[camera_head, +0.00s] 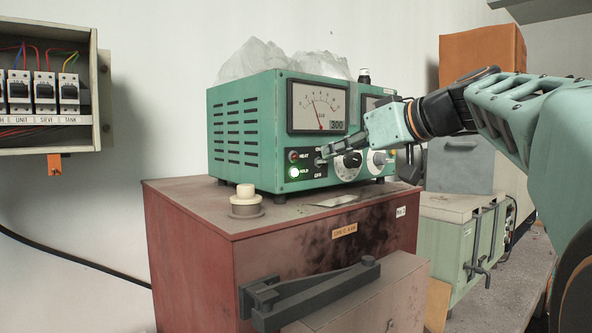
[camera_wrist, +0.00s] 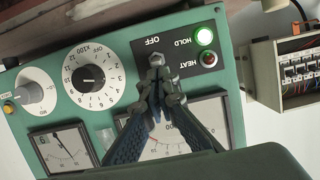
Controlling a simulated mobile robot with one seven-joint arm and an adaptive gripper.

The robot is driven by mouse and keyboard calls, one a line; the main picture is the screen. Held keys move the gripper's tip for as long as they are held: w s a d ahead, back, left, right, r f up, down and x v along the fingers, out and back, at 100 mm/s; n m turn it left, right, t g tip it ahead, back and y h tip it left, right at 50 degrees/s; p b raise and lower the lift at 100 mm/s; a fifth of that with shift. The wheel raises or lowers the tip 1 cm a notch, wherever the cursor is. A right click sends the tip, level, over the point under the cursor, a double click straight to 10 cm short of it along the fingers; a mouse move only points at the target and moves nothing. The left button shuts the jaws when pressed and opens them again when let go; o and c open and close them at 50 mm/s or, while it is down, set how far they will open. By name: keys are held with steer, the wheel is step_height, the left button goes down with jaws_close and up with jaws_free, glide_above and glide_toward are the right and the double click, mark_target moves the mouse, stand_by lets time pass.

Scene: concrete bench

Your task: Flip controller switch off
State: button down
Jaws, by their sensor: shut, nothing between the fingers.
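The controller (camera_head: 243,128) is a green box with dial meters, standing on a red-brown cabinet. Its toggle switch (camera_wrist: 157,60) shows in the wrist view just above the OFF label (camera_wrist: 153,41) when turned upright; that view is upside down. My gripper (camera_head: 326,153) is shut and empty at the front panel, beside the switch. In the wrist view my gripper (camera_wrist: 163,84) has its fingertips right at the switch; contact and the lever's exact tilt are unclear. The green HOLD lamp (camera_wrist: 205,36) is lit. The red HEAT lamp (camera_wrist: 209,58) looks dark.
A numbered dial (camera_wrist: 90,81) and another knob (camera_wrist: 37,91) sit beside the switch on the panel. A cream knob-like part (camera_head: 246,200) stands on the cabinet (camera_head: 190,215) in front. An open breaker box (camera_head: 48,135) hangs at left. Clear plastic lies atop the controller.

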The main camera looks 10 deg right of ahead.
steer(key=shift+s+d+f+t+y+b, duration=0.15)
steer(key=shift+f+t+y+b, duration=0.65)
steer(key=shift+b, duration=2.4)
steer(key=shift+r, duration=0.15)
steer(key=shift+h, duration=0.3)
steer(key=shift+r, duration=5.1)
steer(key=shift+s, duration=0.1)
